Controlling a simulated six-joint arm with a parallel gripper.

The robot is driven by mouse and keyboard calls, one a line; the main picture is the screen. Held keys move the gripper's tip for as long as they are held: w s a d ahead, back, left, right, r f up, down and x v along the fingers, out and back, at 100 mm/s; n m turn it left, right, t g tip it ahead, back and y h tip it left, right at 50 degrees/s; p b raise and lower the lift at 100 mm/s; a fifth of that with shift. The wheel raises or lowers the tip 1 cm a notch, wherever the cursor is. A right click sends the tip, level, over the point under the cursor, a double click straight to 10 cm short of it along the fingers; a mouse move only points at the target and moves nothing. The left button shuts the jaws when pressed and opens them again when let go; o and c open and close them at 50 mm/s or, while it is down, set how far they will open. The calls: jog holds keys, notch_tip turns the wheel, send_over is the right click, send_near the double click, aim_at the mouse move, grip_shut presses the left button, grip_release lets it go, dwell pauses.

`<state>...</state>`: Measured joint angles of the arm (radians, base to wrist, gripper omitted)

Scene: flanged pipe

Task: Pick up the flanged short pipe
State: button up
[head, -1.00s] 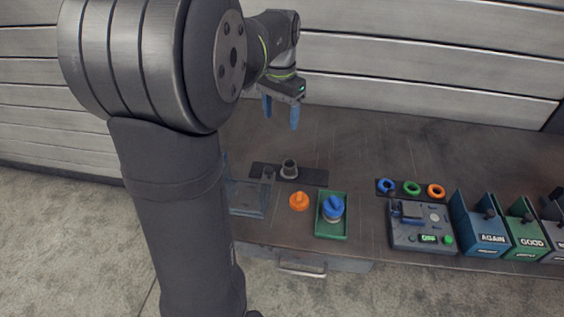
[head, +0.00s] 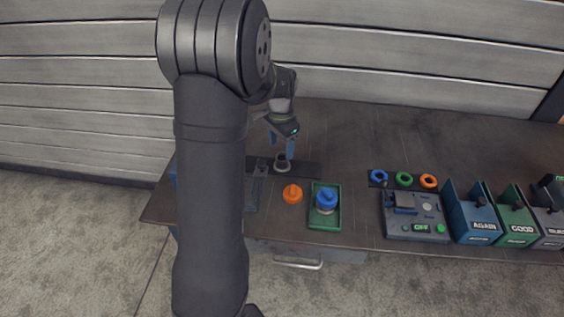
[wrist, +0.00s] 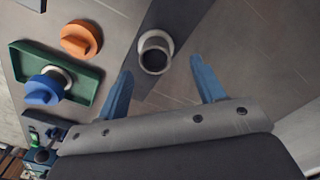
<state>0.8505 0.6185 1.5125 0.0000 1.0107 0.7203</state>
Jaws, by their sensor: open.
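The flanged short pipe (head: 282,163) is a grey ring-like piece standing upright on a dark mat near the back of the table. In the wrist view the pipe (wrist: 155,53) shows its open bore and flange, just beyond the gap between my fingertips. My gripper (head: 281,147) is open and empty, pointing down, with its blue fingers above and close to the pipe. In the wrist view my gripper's fingers (wrist: 162,70) stand wide apart, one on either side of the pipe's line, and do not appear to touch it. My arm hides part of the table's left side.
An orange cap (head: 292,194) sits in front of the pipe. A green tray (head: 315,222) holds a blue-capped piece (head: 327,198). Farther right are coloured rings (head: 404,179), a grey control box (head: 412,230), and blue AGAIN (head: 480,222) and green GOOD (head: 518,225) bins.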

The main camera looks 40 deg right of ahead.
aim_at(282, 157)
jog(key=shift+s+a+f, duration=0.1)
jog(key=shift+s+f, duration=0.1)
jog(key=shift+f, duration=1.2)
jog(key=shift+s+f, duration=0.15)
jog(key=shift+f, duration=1.2)
jog(key=shift+c, duration=0.4)
jog(key=c, duration=1.1)
